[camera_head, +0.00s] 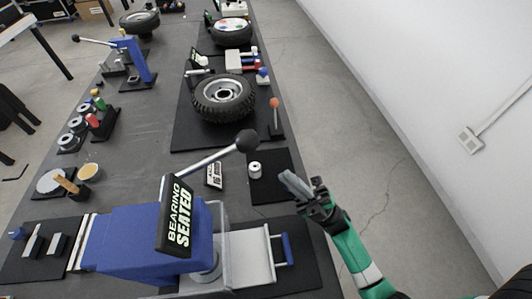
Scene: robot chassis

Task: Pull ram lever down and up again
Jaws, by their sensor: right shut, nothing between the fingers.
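The ram lever is a metal rod (207,160) with a black ball knob (247,140). It rises at a slant to the right from the blue press (150,235) in the foreground. A black sign (176,215) reading "BEARING SEATED" stands on the press and hides the lever's lower end. My right gripper (290,181), on the green arm from the lower right, is shut and empty. It appears to the right of and below the knob in the picture, apart from it, near the bench's right edge. My left gripper is not in view.
A clear guard (224,232) and a tray with a blue handle (287,249) are at the press's right side. A white ring (255,170) sits on a black mat beyond. A wheel (223,96) and a red-knobbed lever (275,104) stand farther back. Open floor lies right of the bench.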

